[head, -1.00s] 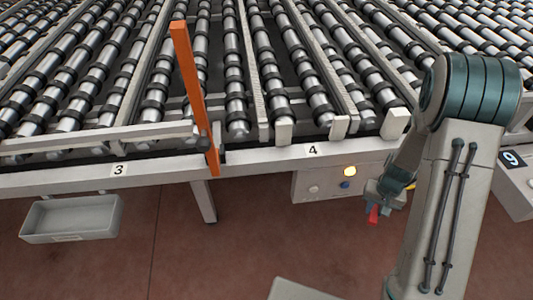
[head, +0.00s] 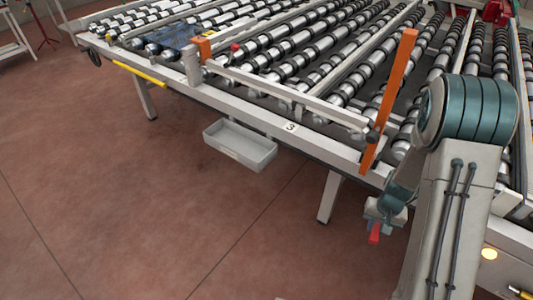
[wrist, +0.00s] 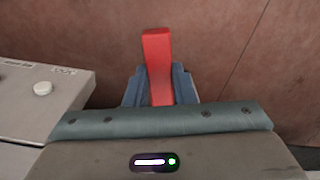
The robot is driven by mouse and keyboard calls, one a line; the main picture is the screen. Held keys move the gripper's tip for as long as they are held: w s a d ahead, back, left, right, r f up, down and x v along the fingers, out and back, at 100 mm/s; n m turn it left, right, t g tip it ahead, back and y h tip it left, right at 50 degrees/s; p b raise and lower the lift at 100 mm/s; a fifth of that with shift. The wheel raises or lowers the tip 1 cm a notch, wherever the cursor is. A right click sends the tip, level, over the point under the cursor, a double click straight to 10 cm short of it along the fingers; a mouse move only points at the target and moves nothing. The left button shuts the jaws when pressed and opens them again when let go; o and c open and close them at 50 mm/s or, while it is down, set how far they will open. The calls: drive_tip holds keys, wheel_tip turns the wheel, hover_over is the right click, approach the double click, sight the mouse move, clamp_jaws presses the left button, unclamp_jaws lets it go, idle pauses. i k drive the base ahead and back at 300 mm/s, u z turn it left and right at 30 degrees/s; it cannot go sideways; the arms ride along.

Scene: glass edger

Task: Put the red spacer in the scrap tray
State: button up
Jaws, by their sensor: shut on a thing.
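The red spacer (wrist: 158,62) is a small red block, held upright in the wrist view between the two blue-grey fingers of my gripper (wrist: 160,88). In the head view the spacer (head: 375,233) sticks out below my gripper (head: 383,217), in front of the conveyor frame and above the floor. My gripper is shut on it. The scrap tray (head: 268,155) is a grey open box hung low on the front of the frame, near label 3, to the left of my gripper. The part of its inside that I see looks empty.
The roller conveyor (head: 310,108) fills the upper right, with an orange upright post (head: 389,100) near my arm. A frame leg (head: 329,197) stands between gripper and tray.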

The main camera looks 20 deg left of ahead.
sight(239, 148)
drive_tip(key=u, duration=1.25)
drive_tip(key=i, duration=1.5)
